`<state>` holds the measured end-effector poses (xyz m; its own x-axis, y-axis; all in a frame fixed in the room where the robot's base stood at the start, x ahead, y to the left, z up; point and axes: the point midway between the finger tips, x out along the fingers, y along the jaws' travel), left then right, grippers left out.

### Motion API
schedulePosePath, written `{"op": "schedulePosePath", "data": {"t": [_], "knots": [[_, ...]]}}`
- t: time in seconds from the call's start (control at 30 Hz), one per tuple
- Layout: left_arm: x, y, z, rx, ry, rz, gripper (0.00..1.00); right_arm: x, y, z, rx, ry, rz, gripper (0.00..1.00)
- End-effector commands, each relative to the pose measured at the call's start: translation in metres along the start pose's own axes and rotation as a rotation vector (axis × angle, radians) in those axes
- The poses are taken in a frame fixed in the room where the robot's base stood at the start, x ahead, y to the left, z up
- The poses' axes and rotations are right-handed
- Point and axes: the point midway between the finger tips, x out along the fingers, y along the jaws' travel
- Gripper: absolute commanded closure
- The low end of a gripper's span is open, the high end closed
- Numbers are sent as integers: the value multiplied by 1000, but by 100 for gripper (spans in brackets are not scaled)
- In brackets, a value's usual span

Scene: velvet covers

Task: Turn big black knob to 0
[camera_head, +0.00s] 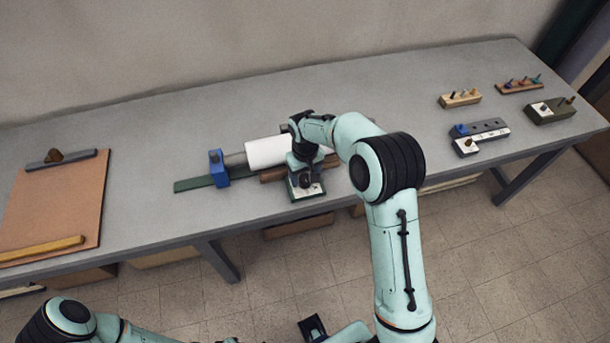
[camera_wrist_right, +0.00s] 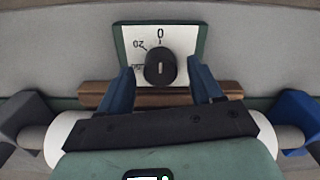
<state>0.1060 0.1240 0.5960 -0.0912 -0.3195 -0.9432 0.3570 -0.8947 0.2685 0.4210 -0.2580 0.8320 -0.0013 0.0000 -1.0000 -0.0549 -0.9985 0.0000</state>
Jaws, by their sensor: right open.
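The big black knob (camera_wrist_right: 160,68) sits on a white dial plate in the right wrist view. The plate has a dark green frame (camera_wrist_right: 120,40). A 0 shows at the top of the dial and a 20 at its upper left; another number at the left is hard to read. In the head view the right gripper (camera_head: 305,177) is over the green-framed box (camera_head: 308,195) at the table's front edge.
Behind the box lies a white roller (camera_head: 266,152) with a blue stand (camera_head: 217,168). A brown clipboard (camera_head: 60,200) lies at the left. Several small peg and knob blocks, including a grey one (camera_head: 487,128), stand at the right. The table's back middle is clear.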

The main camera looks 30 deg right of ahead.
Motion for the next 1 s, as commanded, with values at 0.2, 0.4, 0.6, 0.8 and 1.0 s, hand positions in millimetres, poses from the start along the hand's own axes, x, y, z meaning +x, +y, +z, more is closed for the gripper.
{"op": "schedulePosePath", "data": {"t": [0.2,0.4,0.6,0.8,1.0], "knots": [[-4,2,-1,1,2,1,57,-47,0,-2,0,9,-1,35],[-9,4,-2,2,5,2,57,-91,0,-1,0,7,0,35],[-12,6,-4,2,7,2,57,-118,0,-1,0,5,-1,35],[-13,6,-4,2,7,2,57,-126,0,0,1,4,0,35],[-13,6,-4,2,7,2,57,-125,0,0,0,3,0,35]]}}
